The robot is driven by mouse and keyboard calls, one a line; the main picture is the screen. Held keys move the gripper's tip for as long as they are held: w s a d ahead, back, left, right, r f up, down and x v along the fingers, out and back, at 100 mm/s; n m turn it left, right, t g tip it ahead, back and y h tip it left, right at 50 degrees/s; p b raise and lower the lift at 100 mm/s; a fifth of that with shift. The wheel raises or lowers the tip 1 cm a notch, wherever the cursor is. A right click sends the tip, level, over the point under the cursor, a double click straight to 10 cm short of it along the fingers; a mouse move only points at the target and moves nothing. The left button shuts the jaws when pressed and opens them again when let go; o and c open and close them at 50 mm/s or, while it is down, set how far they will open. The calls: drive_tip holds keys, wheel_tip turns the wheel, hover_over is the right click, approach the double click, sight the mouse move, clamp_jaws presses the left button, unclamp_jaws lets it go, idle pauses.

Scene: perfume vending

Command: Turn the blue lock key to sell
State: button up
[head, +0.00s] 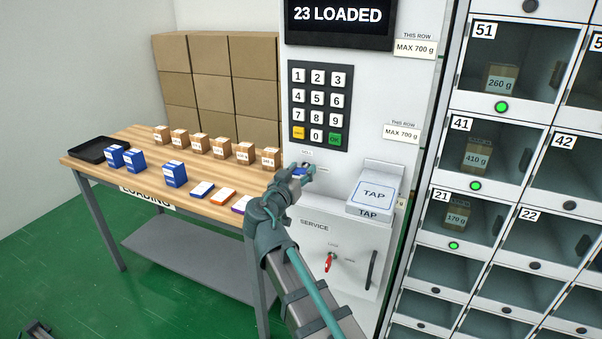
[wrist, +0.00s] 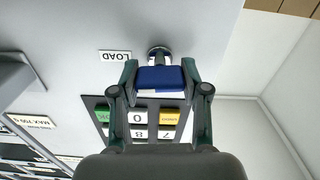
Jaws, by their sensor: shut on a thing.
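The blue lock key (wrist: 160,78) sits in a round lock (wrist: 159,53) on the machine's white front panel. My gripper (wrist: 160,82) is shut on the key, with one finger on each side of its blue head. A LOAD label (wrist: 115,56) shows beside the lock in the wrist view. In the head view the key (head: 299,171) is a small blue patch, mostly hidden by my gripper (head: 300,174). A SELL label (head: 307,153) is just above it there, small and hard to read. I cannot tell exactly which mark the key points to.
The keypad (head: 319,105) is above the lock, under a display (head: 339,20) reading "23 LOADED". The TAP reader (head: 373,190) juts out to the right. A red key (head: 329,262) is on the SERVICE door below. A wooden table (head: 130,165) with boxes stands left; lockers (head: 497,123) stand right.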

drive_tip(key=n+b, duration=0.1)
drive_tip(key=n, duration=0.3)
drive_tip(key=shift+a+f, duration=0.1)
drive_tip(key=n, duration=0.4)
drive_tip(key=shift+n, duration=0.4)
drive_tip(key=n+p, duration=0.1)
drive_tip(key=n, duration=0.3)
drive_tip(key=shift+n+p, duration=1.1)
drive_tip(key=shift+n, duration=1)
drive_tip(key=shift+f, duration=0.1)
drive_tip(key=o, duration=1.1)
drive_tip(key=shift+o, duration=0.2)
drive_tip(key=shift+a, duration=0.1)
drive_tip(key=v, duration=1.2)
